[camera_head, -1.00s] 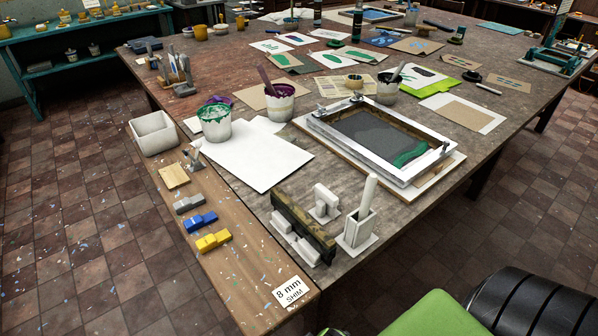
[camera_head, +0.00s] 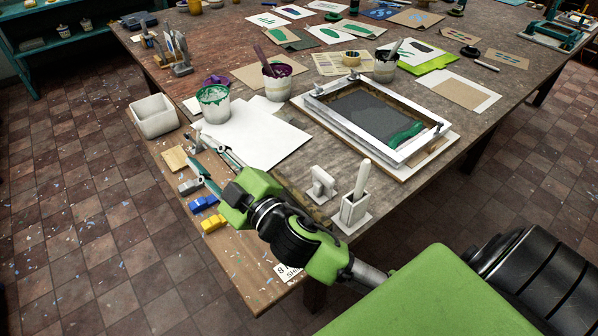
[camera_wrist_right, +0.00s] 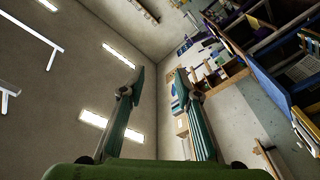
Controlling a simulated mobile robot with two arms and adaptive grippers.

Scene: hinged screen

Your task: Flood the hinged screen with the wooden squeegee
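The hinged screen (camera_head: 318,113) lies on the table, a white frame around grey mesh, with green ink (camera_head: 405,135) at its right end. A long brown wooden bar, apparently the squeegee (camera_head: 316,212), is near the table's front edge; my right arm hides most of it. My right gripper (camera_head: 205,148) points up-left, over the left part of the table in the picture, away from the screen. The right wrist view shows its fingers (camera_wrist_right: 158,74) spread with nothing between them. My left gripper is not in view.
A white holder with an upright white handle (camera_head: 356,208) and a small white stand (camera_head: 320,184) are right of my arm. Ink pots (camera_head: 214,103) and white paper (camera_head: 262,138) lie beyond the gripper. Coloured shim blocks (camera_head: 204,203) and a white bin (camera_head: 154,117) are at left.

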